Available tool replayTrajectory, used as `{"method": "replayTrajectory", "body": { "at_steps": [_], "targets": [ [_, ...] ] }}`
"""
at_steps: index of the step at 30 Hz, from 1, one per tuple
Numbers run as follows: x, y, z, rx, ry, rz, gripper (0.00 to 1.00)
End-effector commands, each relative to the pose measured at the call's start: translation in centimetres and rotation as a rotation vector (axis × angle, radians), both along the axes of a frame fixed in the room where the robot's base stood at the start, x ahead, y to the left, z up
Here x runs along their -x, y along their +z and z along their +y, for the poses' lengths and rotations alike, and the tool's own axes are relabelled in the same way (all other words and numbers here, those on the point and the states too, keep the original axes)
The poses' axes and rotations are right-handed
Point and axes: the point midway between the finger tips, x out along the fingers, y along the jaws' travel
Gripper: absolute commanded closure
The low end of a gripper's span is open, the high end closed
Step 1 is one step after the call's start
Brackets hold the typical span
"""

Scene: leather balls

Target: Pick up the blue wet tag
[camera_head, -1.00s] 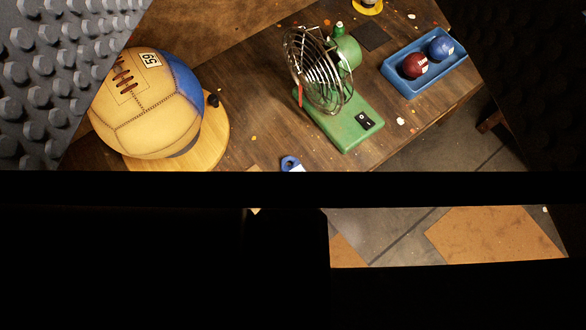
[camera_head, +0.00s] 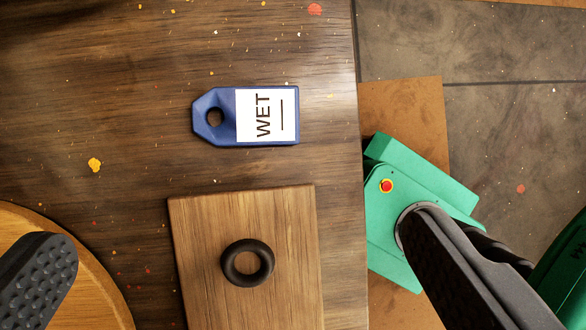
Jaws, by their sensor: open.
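The blue wet tag (camera_head: 224,140) lies flat on the dark wooden table, near the table's right edge. It has a hole at its left end and a white label reading WET, turned sideways. My gripper (camera_head: 315,250) is open and empty, seen from above the table. The tag lies between the finger sides and higher in the picture, apart from both and fully in view.
A square wooden board (camera_head: 200,290) with a black ring (camera_head: 247,263) on it lies just below the tag. A round light-wood board (camera_head: 100,295) is at the lower left. My green base and dark arm stand beside the table's right edge. The table around the tag is clear.

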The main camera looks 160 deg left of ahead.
Motion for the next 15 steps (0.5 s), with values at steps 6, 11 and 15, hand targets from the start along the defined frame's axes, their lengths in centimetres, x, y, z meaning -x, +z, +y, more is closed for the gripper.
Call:
{"method": "replayTrajectory", "body": {
  "at_steps": [6, 11, 15],
  "targets": [
    [0.0, -1.9, -0.2, -0.002, -0.025, 0.019, 0.00],
    [-0.5, -4.2, -1.0, -0.002, -0.024, 0.018, 0.00],
    [-1.0, -6.7, -1.9, -0.001, -0.024, 0.023, 0.00]
  ]
}}
